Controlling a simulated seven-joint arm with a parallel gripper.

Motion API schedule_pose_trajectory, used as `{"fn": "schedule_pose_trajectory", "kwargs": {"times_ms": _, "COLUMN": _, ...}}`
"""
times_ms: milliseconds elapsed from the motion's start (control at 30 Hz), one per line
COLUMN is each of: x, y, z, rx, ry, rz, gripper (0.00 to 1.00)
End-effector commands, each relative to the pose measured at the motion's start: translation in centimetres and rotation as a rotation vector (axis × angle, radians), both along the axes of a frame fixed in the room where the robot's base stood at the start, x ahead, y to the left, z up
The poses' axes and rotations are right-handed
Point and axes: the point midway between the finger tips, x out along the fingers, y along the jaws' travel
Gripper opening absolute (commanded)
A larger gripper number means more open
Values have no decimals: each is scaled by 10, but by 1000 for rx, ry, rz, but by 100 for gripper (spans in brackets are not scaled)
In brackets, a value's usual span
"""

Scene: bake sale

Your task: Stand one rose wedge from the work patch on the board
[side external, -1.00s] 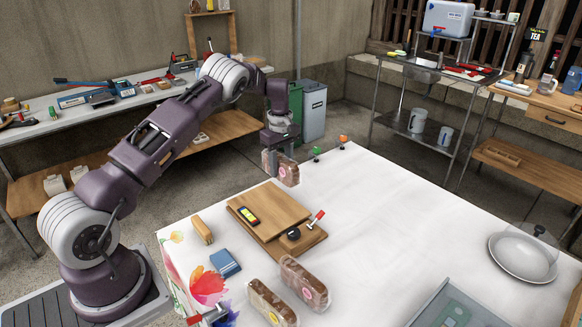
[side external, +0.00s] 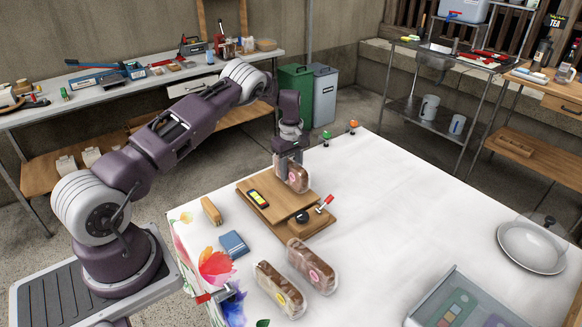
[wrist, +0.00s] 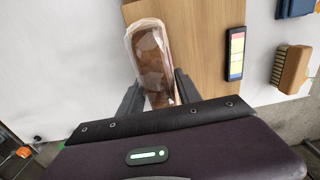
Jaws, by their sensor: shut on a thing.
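My gripper (side external: 289,150) is shut on a clear-wrapped brown wedge with a rose label (side external: 297,178), holding it upright. It also shows between the fingers in the wrist view (wrist: 151,60). The wedge is at the far right edge of the wooden board (side external: 270,205), and in the wrist view it overlaps the board's edge (wrist: 200,30). I cannot tell whether its underside touches the board. A second rose-labelled wrapped piece (side external: 309,262) lies on the white table nearer the camera, beside a yellow-labelled one (side external: 277,287).
A device with a yellow screen (side external: 258,199), a black knob (side external: 302,217) and a red-handled lever (side external: 325,204) are on the board. A grey tray (side external: 470,300) and white plate (side external: 531,246) stand right.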

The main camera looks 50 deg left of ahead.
Motion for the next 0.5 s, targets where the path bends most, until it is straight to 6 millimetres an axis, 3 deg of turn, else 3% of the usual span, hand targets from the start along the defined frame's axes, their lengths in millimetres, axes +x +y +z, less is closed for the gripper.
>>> {"fn": "schedule_pose_trajectory", "kwargs": {"times_ms": 500, "x": 0, "y": 0, "z": -4, "rx": 0, "ry": 0, "rz": 0, "gripper": 26}}
